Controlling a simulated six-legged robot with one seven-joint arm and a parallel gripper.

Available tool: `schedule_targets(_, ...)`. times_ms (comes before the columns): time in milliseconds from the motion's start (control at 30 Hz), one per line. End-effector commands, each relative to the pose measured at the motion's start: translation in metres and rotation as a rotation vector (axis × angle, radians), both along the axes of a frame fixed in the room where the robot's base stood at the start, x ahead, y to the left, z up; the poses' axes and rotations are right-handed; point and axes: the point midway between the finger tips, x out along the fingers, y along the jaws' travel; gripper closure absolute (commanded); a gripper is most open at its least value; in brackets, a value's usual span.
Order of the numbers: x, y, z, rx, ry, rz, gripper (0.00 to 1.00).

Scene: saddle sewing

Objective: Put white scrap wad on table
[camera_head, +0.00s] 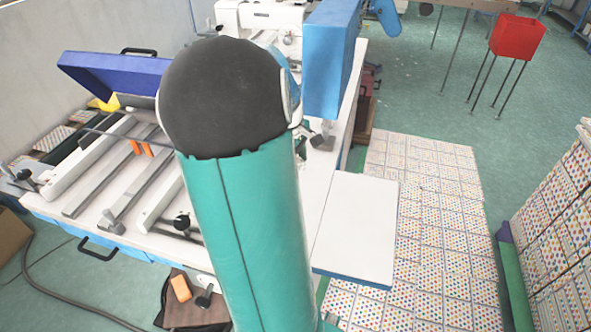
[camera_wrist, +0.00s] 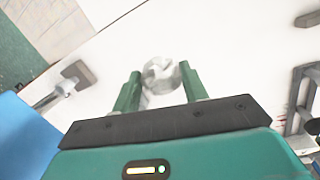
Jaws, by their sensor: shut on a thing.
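The white scrap wad (camera_wrist: 160,75) is a crumpled, pale grey-white ball in the wrist view. It sits between the two green fingers of my gripper (camera_wrist: 161,83), which are shut on it. The white table (camera_wrist: 222,42) lies below the wad; I cannot tell whether the wad touches it. In the head view my arm hides the gripper and the wad, and the white table (camera_head: 75,206) spreads out behind and left of the arm.
A blue box-shaped part (camera_head: 331,60) stands on the table's far right. Metal bars and clamps (camera_head: 115,190) cover the left side. A white side shelf (camera_head: 358,222) is bare. A red bin (camera_head: 516,36) stands far off on thin legs.

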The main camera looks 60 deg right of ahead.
Motion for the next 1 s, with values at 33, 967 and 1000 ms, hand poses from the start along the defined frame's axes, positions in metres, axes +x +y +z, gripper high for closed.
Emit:
schedule_targets(33,0.002,-0.007,-0.009,0.001,0.005,-0.003,0.81)
schedule_targets(967,0.016,-0.034,-0.075,-0.001,-0.001,-0.001,0.81)
schedule_targets(1000,0.016,-0.034,-0.076,0.0,-0.001,0.0,0.81)
